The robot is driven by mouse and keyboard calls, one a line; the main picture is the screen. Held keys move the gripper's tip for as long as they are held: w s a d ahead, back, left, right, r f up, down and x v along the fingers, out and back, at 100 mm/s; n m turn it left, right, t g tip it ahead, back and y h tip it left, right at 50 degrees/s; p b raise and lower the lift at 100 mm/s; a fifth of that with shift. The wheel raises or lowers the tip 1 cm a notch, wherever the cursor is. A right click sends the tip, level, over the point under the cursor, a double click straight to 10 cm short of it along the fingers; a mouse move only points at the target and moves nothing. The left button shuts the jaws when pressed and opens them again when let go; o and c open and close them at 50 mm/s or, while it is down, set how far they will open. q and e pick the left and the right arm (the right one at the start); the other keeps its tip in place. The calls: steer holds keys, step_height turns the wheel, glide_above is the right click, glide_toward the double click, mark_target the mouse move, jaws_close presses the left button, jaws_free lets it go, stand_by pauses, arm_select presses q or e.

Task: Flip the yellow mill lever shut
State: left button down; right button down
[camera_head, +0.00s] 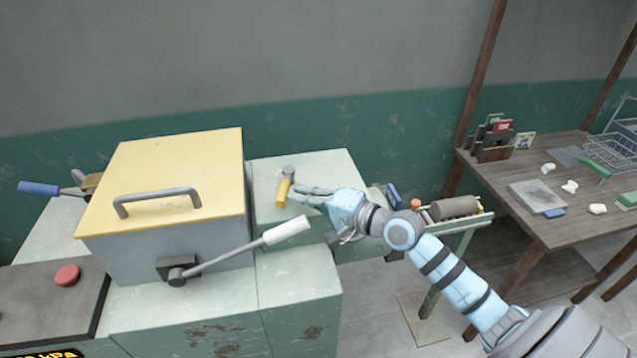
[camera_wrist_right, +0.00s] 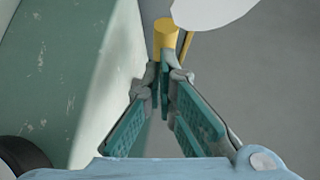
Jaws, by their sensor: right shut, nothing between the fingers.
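My left gripper is out of view.
A box with a yellow lid (camera_head: 170,165) and a white-ended lever (camera_head: 287,232) stands left of my right arm. A blue-handled lever (camera_head: 40,188) is at far left. A red button (camera_head: 67,275) is in front. A wooden table (camera_head: 520,215) with tools stands right.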

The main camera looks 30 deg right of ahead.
steer(key=shift+w+a+r+p, duration=0.15)
steer(key=shift+a+p, duration=0.15)
steer(key=shift+a, duration=0.2)
steer(key=shift+w+a+p, duration=0.15)
steer(key=shift+a+p, duration=0.15)
steer(key=shift+a, duration=0.2)
steer(key=shift+w+a+p, duration=0.3)
steer(key=shift+a, duration=0.3)
steer(key=shift+s+d, duration=0.2)
steer(key=shift+s, duration=0.2)
steer(key=f+v, duration=0.1)
steer(key=v, duration=0.5)
steer(key=shift+s+r, duration=0.25)
steer(key=shift+r, duration=0.25)
steer(key=shift+d, duration=0.15)
